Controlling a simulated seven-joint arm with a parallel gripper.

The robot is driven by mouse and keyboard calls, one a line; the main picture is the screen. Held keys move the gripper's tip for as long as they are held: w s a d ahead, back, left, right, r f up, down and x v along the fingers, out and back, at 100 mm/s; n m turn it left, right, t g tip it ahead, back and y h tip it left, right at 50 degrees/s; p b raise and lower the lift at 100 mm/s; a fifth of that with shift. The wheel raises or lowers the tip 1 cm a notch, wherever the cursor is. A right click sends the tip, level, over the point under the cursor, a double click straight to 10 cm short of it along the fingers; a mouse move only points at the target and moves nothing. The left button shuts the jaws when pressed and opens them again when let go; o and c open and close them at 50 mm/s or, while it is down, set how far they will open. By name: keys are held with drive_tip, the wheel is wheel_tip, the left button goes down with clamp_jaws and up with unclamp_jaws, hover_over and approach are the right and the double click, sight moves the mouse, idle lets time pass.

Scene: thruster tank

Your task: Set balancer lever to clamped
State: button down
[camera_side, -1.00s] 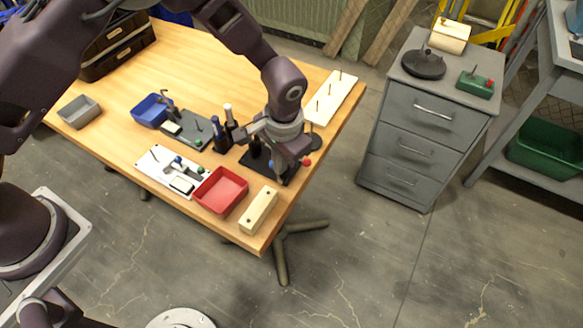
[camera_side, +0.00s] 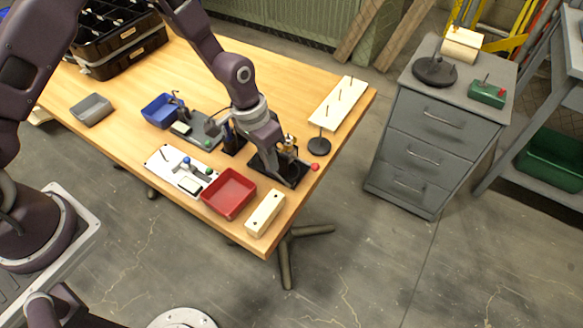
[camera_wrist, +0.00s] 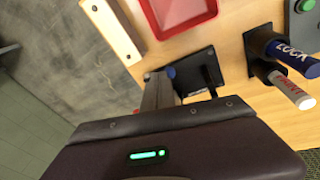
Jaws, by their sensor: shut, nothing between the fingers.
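No part is labelled as the balancer lever, so I cannot tell for sure which it is. A black-based fixture (camera_side: 292,176) stands near the right front of the table, with a small red knob (camera_side: 314,167) at its right. My gripper (camera_side: 285,178) is shut and empty, pointing down over this fixture and hiding part of it. In the wrist view my fingers (camera_wrist: 158,92) are beside the black plate (camera_wrist: 195,68), close to a small blue knob (camera_wrist: 171,72). I cannot tell whether they touch it. A black upright part (camera_wrist: 208,76) stands on the plate.
A red tray (camera_side: 229,194), pale block (camera_side: 265,213) and white panel (camera_side: 178,168) are nearby. A pegged board (camera_side: 338,103) lies at the back right.

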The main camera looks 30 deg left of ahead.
drive_tip(key=shift+d+f, duration=0.3)
drive_tip(key=shift+d, duration=0.4)
drive_tip(key=shift+d+r, duration=0.2)
drive_tip(key=shift+r, duration=0.05)
drive_tip(key=s+a+r, duration=0.1)
drive_tip(key=a+r, duration=0.2)
drive_tip(key=r, duration=0.7)
drive_tip(key=shift+s+r, duration=0.25)
drive_tip(key=shift+r, duration=0.15)
drive_tip(key=shift+a, duration=0.1)
